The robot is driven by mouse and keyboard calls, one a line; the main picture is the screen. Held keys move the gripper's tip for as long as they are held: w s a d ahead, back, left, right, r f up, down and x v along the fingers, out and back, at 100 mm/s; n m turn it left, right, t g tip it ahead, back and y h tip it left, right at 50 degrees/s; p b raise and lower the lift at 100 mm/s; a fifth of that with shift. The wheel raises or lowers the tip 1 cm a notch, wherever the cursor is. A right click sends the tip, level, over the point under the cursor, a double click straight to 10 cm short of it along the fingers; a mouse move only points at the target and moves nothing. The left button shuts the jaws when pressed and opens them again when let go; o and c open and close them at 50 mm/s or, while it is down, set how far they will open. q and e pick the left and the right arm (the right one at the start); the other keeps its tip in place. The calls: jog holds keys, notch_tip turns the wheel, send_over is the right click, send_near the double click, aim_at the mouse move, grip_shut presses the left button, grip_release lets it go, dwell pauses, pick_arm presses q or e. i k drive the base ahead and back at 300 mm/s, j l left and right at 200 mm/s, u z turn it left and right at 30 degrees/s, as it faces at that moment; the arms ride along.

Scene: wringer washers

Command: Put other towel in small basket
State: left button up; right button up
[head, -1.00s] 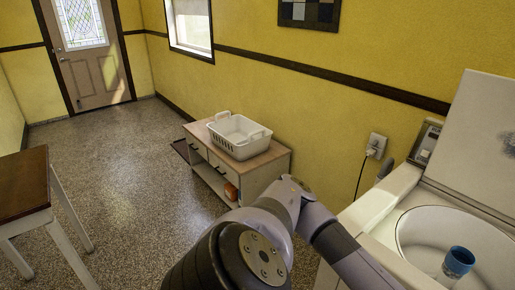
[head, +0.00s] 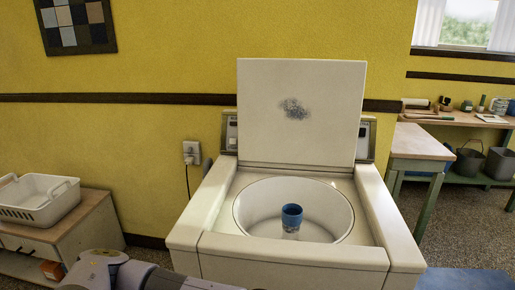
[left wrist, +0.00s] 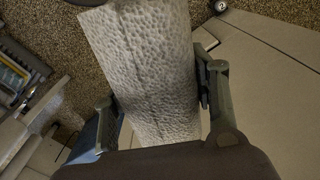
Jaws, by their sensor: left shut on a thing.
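My left gripper (left wrist: 158,103) is shut on a pale grey, bumpy-textured towel (left wrist: 143,55), which looks rolled and stands out between the two fingers in the left wrist view. The gripper and towel are outside the head view, where only part of my arm shows at the lower left. A white plastic basket (head: 22,214) with handles sits on a low cabinet at the left edge of the head view. Its inside is only partly visible, and I see no towel in it. My right gripper is not in view.
An open washer (head: 285,262) with a raised lid (head: 302,135) and a blue-topped agitator (head: 292,215) fills the middle. The cabinet (head: 85,225) stands left of it. A workbench (head: 425,142) and buckets (head: 468,163) stand at the right.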

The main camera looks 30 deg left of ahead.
aim_at(35, 195)
jog(key=k+j+u, duration=0.1)
jog(key=j, duration=0.6)
jog(key=k+j+u, duration=0.1)
jog(key=j, duration=0.6)
jog(key=k+j, duration=0.15)
jog(key=j, duration=0.55)
jog(key=j+u, duration=0.1)
jog(key=j, duration=0.35)
jog(key=i+j+u, duration=0.1)
jog(key=j, duration=0.35)
jog(key=i+j+u, duration=0.1)
jog(key=j, duration=0.35)
jog(key=i+j+u, duration=0.1)
jog(key=j, duration=0.35)
jog(key=i+j+u, duration=0.1)
jog(key=j, duration=0.3)
jog(key=i+j+u, duration=0.1)
jog(key=j, duration=0.3)
jog(key=i+j+u, duration=0.1)
jog(key=i+j, duration=0.35)
jog(key=j, duration=0.2)
jog(key=i+j+u, duration=0.1)
jog(key=i+j, duration=0.35)
jog(key=j, duration=0.15)
